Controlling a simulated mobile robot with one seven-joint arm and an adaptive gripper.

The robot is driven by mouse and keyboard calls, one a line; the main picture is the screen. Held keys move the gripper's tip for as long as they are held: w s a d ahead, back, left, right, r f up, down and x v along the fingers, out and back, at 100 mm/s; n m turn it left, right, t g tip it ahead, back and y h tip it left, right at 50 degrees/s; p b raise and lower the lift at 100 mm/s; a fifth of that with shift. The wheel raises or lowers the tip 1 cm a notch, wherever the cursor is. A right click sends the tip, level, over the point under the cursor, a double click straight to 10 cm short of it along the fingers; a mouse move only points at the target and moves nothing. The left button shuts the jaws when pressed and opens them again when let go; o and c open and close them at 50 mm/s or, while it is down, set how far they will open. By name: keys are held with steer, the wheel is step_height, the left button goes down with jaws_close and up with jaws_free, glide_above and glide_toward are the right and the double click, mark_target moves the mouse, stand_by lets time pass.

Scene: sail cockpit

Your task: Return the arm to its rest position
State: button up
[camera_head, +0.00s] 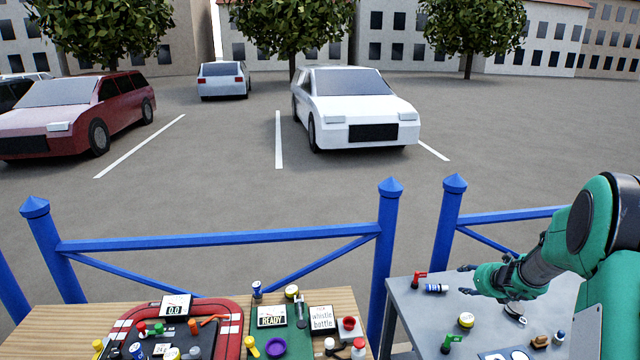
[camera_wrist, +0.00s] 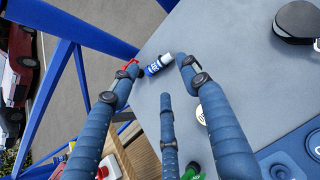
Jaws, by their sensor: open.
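My arm reaches in from the right edge of the head view, over the grey table (camera_head: 402,297). My gripper (camera_head: 466,279) is open and empty, with its fingers pointing left. In the wrist view, my gripper (camera_wrist: 160,76) shows three spread blue fingers. A blue and white bottle (camera_head: 436,288) lies on the grey table just left of the fingertips. It also shows in the wrist view (camera_wrist: 158,64), lying beyond and between the fingertips, and no finger appears closed on it.
A red-handled item (camera_head: 419,277) stands beside the bottle. A wooden table (camera_head: 341,296) holds a red-rimmed tray (camera_head: 237,318) and several objects. Blue railings (camera_head: 220,240) run behind both tables.

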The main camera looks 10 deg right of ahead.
steer(key=s+a+r+n+y, duration=0.1)
steer(key=a+r+n+y, duration=0.1)
steer(key=a+r+n, duration=0.9)
steer(key=s+a+r+n+g+y, duration=0.1)
steer(key=s+a+r+n, duration=0.35)
steer(key=a, duration=0.55)
steer(key=s+a+r+n+g+y, duration=0.1)
steer(key=s+a+r+n, duration=0.3)
steer(key=a, duration=0.6)
steer(key=s+a+r+n+g, duration=0.1)
steer(key=s+a+r+n, duration=0.3)
steer(key=s, duration=0.4)
steer(key=s+a+r+n, duration=0.1)
steer(key=s+a+n, duration=0.3)
steer(key=s+a, duration=0.3)
steer(key=s+d+n+g+h, duration=0.1)
steer(key=s+d+n+h, duration=0.1)
steer(key=s+n, duration=0.8)
steer(key=s+h, duration=0.1)
steer(key=s, duration=0.7)
steer(key=shift+s+f, duration=0.3)
steer(key=shift+s, duration=0.05)
